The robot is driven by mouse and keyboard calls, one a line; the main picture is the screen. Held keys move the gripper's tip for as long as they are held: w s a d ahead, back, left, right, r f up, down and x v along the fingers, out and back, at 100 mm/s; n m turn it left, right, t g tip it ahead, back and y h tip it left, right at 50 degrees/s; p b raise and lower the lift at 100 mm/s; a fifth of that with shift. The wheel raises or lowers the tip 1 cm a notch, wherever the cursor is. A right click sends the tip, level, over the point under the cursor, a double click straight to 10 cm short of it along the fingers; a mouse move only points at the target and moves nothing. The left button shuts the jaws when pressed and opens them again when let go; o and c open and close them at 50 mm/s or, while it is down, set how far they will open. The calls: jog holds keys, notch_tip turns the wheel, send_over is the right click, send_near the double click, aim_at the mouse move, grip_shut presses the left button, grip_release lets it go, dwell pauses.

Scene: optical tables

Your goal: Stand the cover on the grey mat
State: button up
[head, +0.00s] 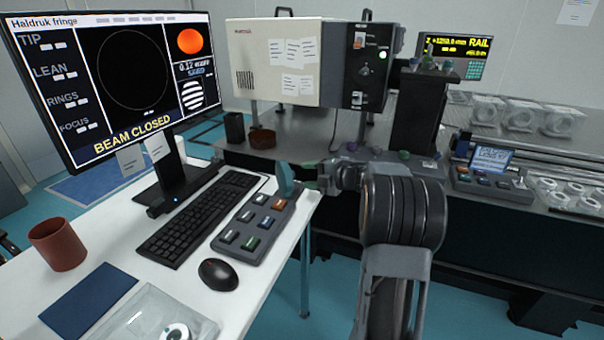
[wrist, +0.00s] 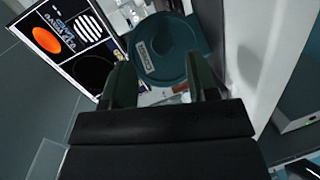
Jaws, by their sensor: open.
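In the wrist view, a teal round cover (wrist: 185,62) with a small pale label on its face appears just beyond my fingertips. My gripper (wrist: 160,78) is open, its two dark fingers apart on either side of the cover's near part. I cannot tell whether they touch it. In the head view, a narrow teal piece (head: 286,178) shows by the right edge of the white desk, left of my wrist; it looks like the cover nearly edge-on. I cannot pick out the grey mat in either view.
The white desk (head: 190,290) holds a monitor (head: 125,80), a keyboard (head: 198,215), a button box (head: 250,232), a mouse (head: 218,274), a brown cup (head: 58,244) and a blue folder (head: 88,302). Behind, a cream instrument box (head: 275,62) stands over the optical table. A brown dish (head: 262,139) is there too.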

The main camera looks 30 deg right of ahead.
jog(key=p+v, duration=0.1)
jog(key=v, duration=0.8)
jog(key=w+a+r+m+t+h, duration=0.3)
jog(key=w+a+r+m+h, duration=0.15)
jog(key=m+h, duration=0.25)
jog(key=s+a+f+m+g, duration=0.4)
jog(key=s+a+m, duration=0.1)
jog(key=s, duration=0.3)
jog(key=s+a+f+m+g+h, duration=0.1)
jog(key=s+a+f+m+g, duration=0.3)
jog(key=s+a+m, duration=0.2)
jog(key=s+a+f+m+g+h, duration=0.1)
jog(key=s+a+f+m+g, duration=0.3)
jog(key=s, duration=0.6)
jog(key=shift+a+m+g, duration=0.3)
jog(key=shift+a+m, duration=0.4)
jog(key=shift+a, duration=0.3)
jog(key=shift+s+p, duration=0.15)
jog(key=shift+p, duration=0.15)
notch_tip(320, 180, up, 25)
jog(key=p, duration=2.3)
jog(key=shift+a+f+t, duration=0.15)
jog(key=shift+a+t, duration=0.05)
jog(key=shift+t, duration=0.2)
